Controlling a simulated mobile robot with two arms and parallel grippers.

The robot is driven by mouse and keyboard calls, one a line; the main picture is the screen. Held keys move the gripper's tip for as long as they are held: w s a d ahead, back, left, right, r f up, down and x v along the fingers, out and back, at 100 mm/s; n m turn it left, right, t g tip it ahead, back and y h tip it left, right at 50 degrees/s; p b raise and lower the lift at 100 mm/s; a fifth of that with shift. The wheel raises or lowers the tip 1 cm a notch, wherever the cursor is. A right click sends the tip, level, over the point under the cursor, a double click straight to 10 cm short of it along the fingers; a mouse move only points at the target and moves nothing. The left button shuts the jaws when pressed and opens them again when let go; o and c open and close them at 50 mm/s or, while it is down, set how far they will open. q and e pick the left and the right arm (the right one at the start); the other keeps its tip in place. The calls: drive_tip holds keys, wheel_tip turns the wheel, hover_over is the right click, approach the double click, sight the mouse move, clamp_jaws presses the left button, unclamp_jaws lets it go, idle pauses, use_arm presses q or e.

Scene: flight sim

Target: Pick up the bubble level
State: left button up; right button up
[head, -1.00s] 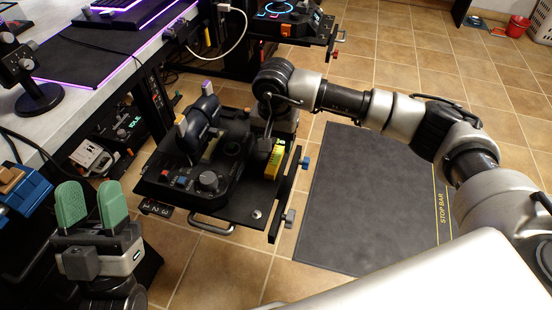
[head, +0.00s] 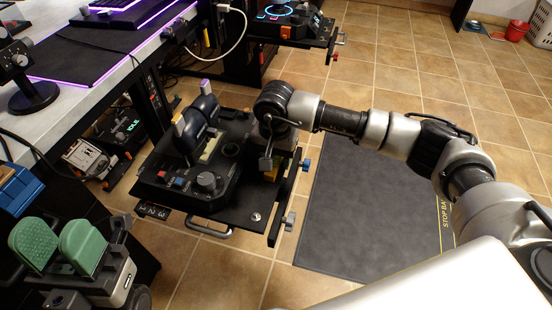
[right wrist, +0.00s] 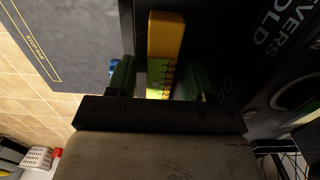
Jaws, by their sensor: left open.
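The bubble level is a yellow bar (head: 271,176) at the right edge of the black control panel (head: 236,212) in the head view, largely hidden by my right gripper (head: 272,160). In the right wrist view the bar (right wrist: 166,40) lies lengthwise, with dark marks and a bright greenish-yellow patch at its near end. My right gripper's green-padded fingers (right wrist: 158,80) stand apart on either side of its near end, with a dark gap at the left finger. My left gripper (head: 58,245) is open and empty at lower left, with green pads.
The panel carries a dark lever block (head: 197,125) and a knob (head: 207,182) left of the level. Blue (head: 306,165) and grey (head: 290,218) clamp knobs stick out on its right side. A dark floor mat (head: 350,220) lies to the right. A desk stands at upper left.

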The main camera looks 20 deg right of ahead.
drive_tip(key=c, duration=0.8)
drive_tip(key=shift+c, duration=0.3)
drive_tip(key=shift+r, duration=0.15)
